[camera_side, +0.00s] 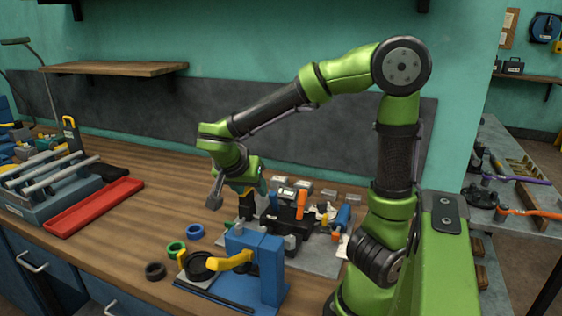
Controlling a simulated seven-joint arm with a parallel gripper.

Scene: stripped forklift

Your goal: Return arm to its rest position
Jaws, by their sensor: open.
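My green and black arm reaches from the right over the wooden bench. My gripper (246,210) points down above the bench, behind the blue stand and just left of a cluster of black, grey and orange parts (297,212). Its fingers are small in the picture and partly lost against the dark parts behind them. I see nothing held in it. I cannot tell whether it touches the parts near it.
A blue stand (268,268) with a yellow handle (230,262) is at the bench's front. Green (176,248), blue (195,231) and black (155,271) rings lie left of it. A red tray (95,207) lies farther left. Bench between tray and rings is clear.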

